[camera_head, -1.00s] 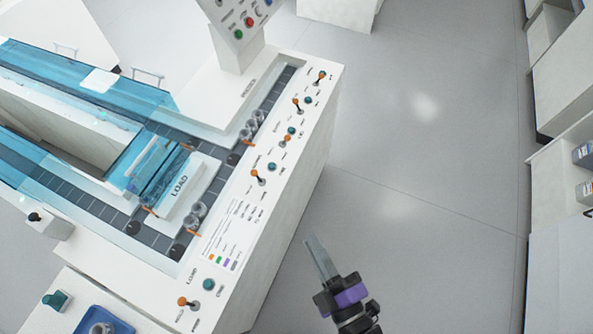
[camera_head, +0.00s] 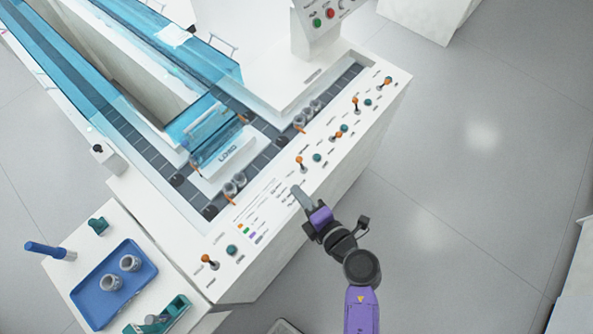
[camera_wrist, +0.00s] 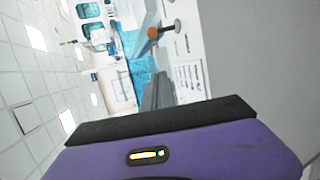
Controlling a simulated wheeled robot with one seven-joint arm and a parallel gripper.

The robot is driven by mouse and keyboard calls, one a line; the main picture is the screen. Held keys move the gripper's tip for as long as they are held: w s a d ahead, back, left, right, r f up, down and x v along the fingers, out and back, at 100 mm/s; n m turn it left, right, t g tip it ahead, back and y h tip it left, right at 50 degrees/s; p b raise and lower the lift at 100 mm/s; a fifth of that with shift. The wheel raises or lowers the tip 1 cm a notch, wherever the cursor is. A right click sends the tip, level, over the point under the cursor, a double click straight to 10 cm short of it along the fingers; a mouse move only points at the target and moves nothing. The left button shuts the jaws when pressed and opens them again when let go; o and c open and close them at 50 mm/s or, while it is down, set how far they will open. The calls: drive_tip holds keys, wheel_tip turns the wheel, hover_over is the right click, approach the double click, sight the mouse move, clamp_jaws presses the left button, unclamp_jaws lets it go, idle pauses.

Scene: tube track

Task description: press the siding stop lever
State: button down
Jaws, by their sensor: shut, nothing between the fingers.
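Several orange-tipped levers stand in a row along the white control panel (camera_head: 283,222) in the head view. One lever (camera_head: 301,162) stands just beyond my gripper's fingertips; I cannot read its label, so I cannot tell which is the siding stop lever. Another lever (camera_head: 208,260) is at the panel's near end, and others (camera_head: 341,130) are further up. My gripper (camera_head: 298,190) is shut and empty, over the panel's right edge beside the printed legend. In the wrist view an orange-knobbed lever (camera_wrist: 154,32) shows past the fingers (camera_wrist: 158,92), apart from them.
A conveyor track with blue clear covers (camera_head: 85,85) and a LOAD block (camera_head: 228,156) lies left of the panel. A blue tray (camera_head: 88,312) with two grey cylinders stands at lower left. The floor at right is clear.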

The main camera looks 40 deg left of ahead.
sight(281, 177)
drive_tip(key=b+x, duration=0.2)
drive_tip(key=x, duration=0.8)
drive_tip(key=shift+w+a, duration=0.1)
drive_tip(key=shift+w+d+r+p, duration=0.2)
drive_tip(key=shift+w+d, duration=0.3)
drive_tip(key=shift+d, duration=0.05)
drive_tip(key=shift+w+d+r+p, duration=0.15)
drive_tip(key=shift+w+d+r, duration=0.05)
drive_tip(key=shift+w+d, duration=0.3)
drive_tip(key=shift+w+d+r, duration=0.1)
drive_tip(key=shift+w+d, duration=0.3)
drive_tip(key=shift+w, duration=0.1)
drive_tip(key=shift+d+b, duration=0.15)
drive_tip(key=shift+b, duration=0.55)
drive_tip(key=shift+y, duration=0.4)
